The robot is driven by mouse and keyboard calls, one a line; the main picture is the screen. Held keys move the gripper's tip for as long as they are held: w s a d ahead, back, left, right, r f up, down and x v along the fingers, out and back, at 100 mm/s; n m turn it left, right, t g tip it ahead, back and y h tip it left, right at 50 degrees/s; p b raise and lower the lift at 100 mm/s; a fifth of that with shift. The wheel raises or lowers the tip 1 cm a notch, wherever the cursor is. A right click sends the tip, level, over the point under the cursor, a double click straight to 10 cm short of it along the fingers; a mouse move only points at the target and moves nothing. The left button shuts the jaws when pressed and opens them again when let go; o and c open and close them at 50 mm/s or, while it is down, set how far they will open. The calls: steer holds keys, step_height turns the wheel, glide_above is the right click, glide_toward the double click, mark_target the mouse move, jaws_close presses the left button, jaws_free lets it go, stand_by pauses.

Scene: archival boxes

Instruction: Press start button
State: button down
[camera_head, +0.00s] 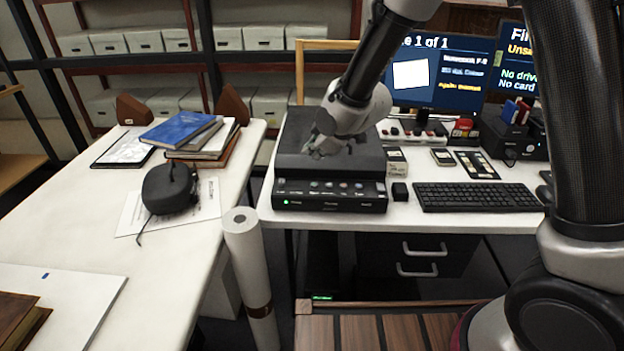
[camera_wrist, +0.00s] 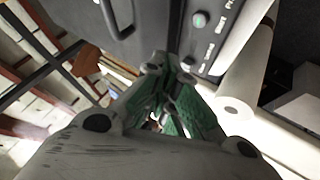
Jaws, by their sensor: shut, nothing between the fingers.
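A black scanner-like device (camera_head: 290,160) sits on the right desk, with a control panel (camera_head: 330,204) along its front. The panel has a row of small round buttons and a lit green dot (camera_head: 286,202) at its left; its labels are too small to read. In the wrist view the panel (camera_wrist: 215,38) runs along the top right, with a round green button (camera_wrist: 199,20). My gripper (camera_head: 318,152) is over the device's top, behind the panel. In the wrist view my gripper (camera_wrist: 168,64) has its green-padded fingers shut and empty, their tips near the panel's edge; contact cannot be told.
A keyboard (camera_head: 477,197), small cards and two monitors (camera_head: 437,75) are right of the device. A white paper roll (camera_head: 250,275) stands at the gap between desks. The left desk (camera_head: 85,225) holds books, papers and a black pouch-like object (camera_head: 170,188).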

mark_target(312, 186)
steer(key=shift+w+a+r+n+y, duration=0.4)
steer(key=shift+r+n, duration=0.1)
steer(key=shift+r, duration=0.15)
steer(key=shift+f, duration=0.15)
steer(key=shift+f, duration=4.3)
steer(key=shift+f, duration=0.1)
steer(key=shift+f, duration=0.3)
steer(key=shift+f, duration=0.5)
steer(key=shift+r, duration=0.9)
